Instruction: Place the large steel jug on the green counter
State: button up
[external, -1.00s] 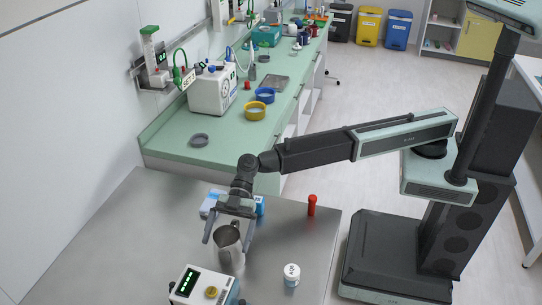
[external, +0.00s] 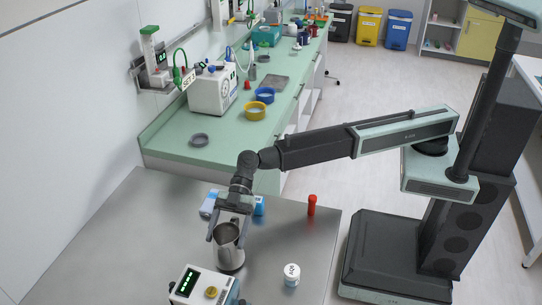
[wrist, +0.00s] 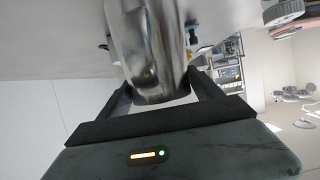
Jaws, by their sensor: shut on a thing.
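The large steel jug (external: 229,254) stands upright on the steel table (external: 130,235) in the foreground. My gripper (external: 230,236) reaches down over it and is shut on its body, one finger on each side. In the wrist view the shiny jug (wrist: 150,50) fills the middle between the two dark fingers of my gripper (wrist: 155,88). The green counter (external: 178,150) lies beyond the steel table, along the left wall. I cannot tell whether the jug's base is slightly off the table.
Near the jug are a device with a green display (external: 190,285), a white labelled jar (external: 292,274), a red bottle (external: 312,205) and blue boxes (external: 209,205).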

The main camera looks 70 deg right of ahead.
notch_tip(320, 180, up, 3)
jog(key=shift+f+p, duration=0.1)
jog(key=shift+p, duration=1.05)
jog(key=s+d+r, duration=0.1)
jog(key=s+d, duration=1)
jog(key=shift+s+d+p, duration=0.15)
jog(key=shift+p, duration=0.3)
notch_tip(320, 180, up, 3)
jog(key=p, duration=0.3)
dwell(0.3)
